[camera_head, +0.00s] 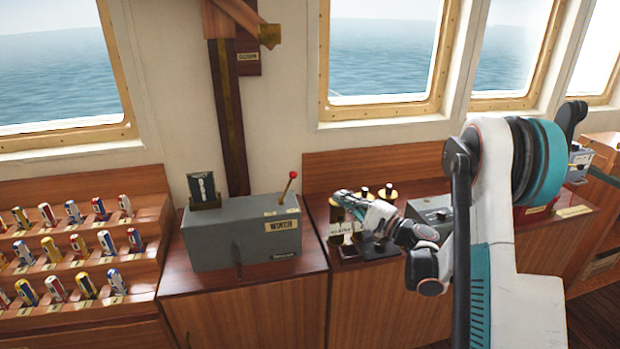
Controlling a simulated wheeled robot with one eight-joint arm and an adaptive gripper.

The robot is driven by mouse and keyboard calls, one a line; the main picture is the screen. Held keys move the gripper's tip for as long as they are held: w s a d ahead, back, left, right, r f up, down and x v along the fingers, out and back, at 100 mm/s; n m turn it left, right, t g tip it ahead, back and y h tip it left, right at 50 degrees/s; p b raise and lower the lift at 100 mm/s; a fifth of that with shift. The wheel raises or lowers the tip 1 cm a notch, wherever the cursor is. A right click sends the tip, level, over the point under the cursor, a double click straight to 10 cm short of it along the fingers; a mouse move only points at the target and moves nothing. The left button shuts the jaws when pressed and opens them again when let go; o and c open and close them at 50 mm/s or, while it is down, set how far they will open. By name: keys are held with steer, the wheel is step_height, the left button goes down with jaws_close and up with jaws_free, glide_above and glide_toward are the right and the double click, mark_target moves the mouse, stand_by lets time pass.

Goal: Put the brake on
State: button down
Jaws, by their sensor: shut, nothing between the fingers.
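A grey box labelled WINCH (230,239) stands on the wooden counter left of my arm. A thin lever with a red knob (292,175) rises from the right end of its top, tilted up to the right. I cannot read a brake marking on any of these. My gripper (341,195) is shut and empty, right of the winch box and lever, apart from them. It points up and to the left, over the neighbouring counter section. My arm (497,200) comes in from the right.
Small knobs on brass bases (388,192) stand behind my gripper. Another grey box (432,212) sits beside my wrist. A dark card in a wooden holder (204,189) stands on the winch box's left end. A rack of coloured handles (75,245) fills the left.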

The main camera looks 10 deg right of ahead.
mark_target(287, 187)
steer(key=shift+d+f+m+t, duration=0.25)
steer(key=shift+d+m+t, duration=0.05)
steer(key=shift+d, duration=0.3)
steer(key=shift+w, duration=0.15)
steer(key=s+a+b+x, duration=0.1)
steer(key=x, duration=0.5)
steer(key=a+b+x, duration=0.1)
steer(key=b+x, duration=0.1)
steer(key=x, duration=0.4)
steer(key=shift+a+r, duration=0.35)
steer(key=shift+r, duration=0.05)
steer(key=shift+s+r, duration=0.1)
steer(key=shift+r, duration=0.05)
steer(key=shift+a+r, duration=0.2)
steer(key=shift+a, duration=0.05)
